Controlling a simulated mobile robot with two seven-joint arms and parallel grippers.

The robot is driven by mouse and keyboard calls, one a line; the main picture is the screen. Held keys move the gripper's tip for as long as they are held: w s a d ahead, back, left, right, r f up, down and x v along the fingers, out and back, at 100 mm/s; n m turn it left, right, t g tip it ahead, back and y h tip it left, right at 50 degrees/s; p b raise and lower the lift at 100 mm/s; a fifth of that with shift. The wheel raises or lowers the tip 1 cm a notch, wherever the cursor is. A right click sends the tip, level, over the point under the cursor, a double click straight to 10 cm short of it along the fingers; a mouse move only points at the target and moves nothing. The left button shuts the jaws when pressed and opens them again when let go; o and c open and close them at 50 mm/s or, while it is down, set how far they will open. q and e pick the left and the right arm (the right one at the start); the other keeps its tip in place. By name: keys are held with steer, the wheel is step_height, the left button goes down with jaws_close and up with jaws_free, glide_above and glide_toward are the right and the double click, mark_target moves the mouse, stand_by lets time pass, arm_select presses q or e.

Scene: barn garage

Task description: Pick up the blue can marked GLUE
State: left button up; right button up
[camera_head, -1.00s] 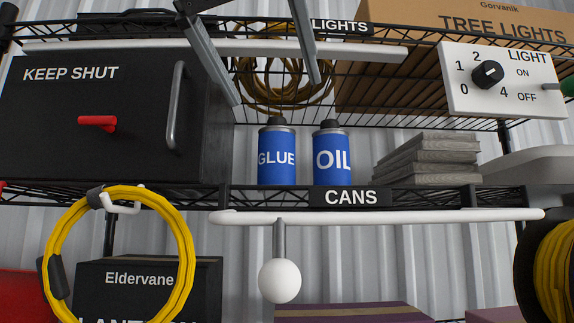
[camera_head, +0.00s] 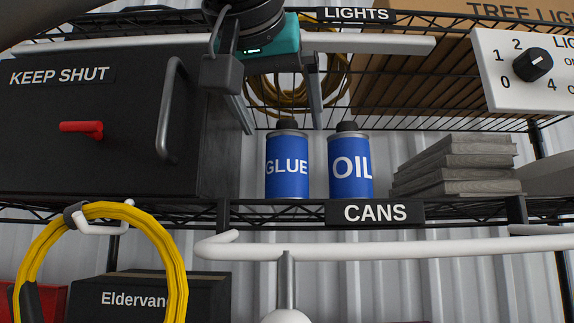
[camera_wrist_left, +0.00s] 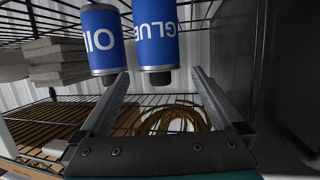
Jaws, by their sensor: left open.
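The blue can marked GLUE (camera_head: 287,168) stands upright on the middle shelf, with a grey rim and black cap. In the left wrist view the GLUE can (camera_wrist_left: 155,40) appears upside down, just beyond the fingertips and between their lines. My left gripper (camera_head: 283,129) comes from above, its two grey fingers spread on either side of the can's cap in the picture. Its fingers also show wide apart and empty in the left wrist view (camera_wrist_left: 160,76). No contact with the can shows. My right gripper is not in view.
A blue OIL can (camera_head: 350,172) stands close to the right of the GLUE can. A black KEEP SHUT box (camera_head: 120,165) is to the left. Grey boards (camera_head: 455,170) lie right. A white rail (camera_head: 400,44) crosses above; yellow cable coils (camera_head: 262,90) hang behind the fingers.

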arm_select(q)
steer(key=x, duration=0.5)
steer(key=shift+f+p, duration=0.3)
steer(key=shift+p, duration=0.1)
steer(key=shift+s, duration=0.1)
steer(key=shift+c, duration=0.4)
steer(key=shift+r, duration=0.1)
jaws_close()
